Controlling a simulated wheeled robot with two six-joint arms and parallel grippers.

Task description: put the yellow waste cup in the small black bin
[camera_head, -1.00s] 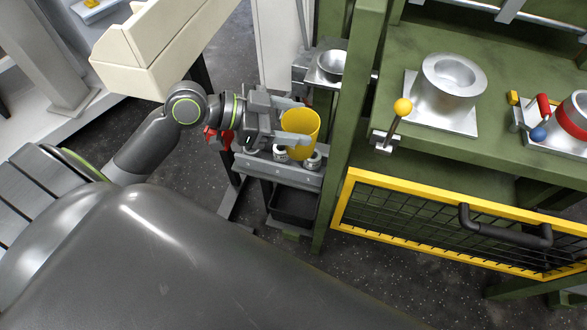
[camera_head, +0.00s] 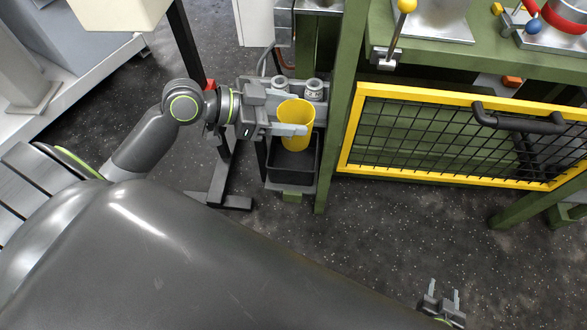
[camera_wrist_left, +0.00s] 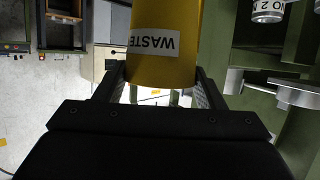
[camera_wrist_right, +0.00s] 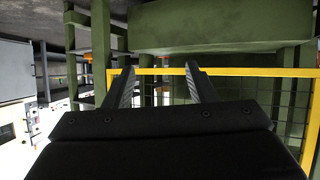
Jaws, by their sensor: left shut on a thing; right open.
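The yellow waste cup (camera_head: 296,122) is held in my left gripper (camera_head: 291,129), whose fingers close around its sides. In the head view the cup appears over the small black bin (camera_head: 291,167), covering part of its far side; the height between them cannot be told. The left wrist view shows the cup (camera_wrist_left: 165,58) between the fingers with its WASTE label upside down in the picture. My right gripper (camera_head: 444,290) is open and empty at the lower right; its spread fingers also show in the right wrist view (camera_wrist_right: 160,85).
Two white-labelled canisters (camera_head: 313,89) stand on a grey shelf just behind the cup. A green post (camera_head: 335,130) rises right of the bin. A yellow-framed mesh gate (camera_head: 450,140) with a black handle stands farther right. Open speckled floor (camera_head: 390,240) lies in front.

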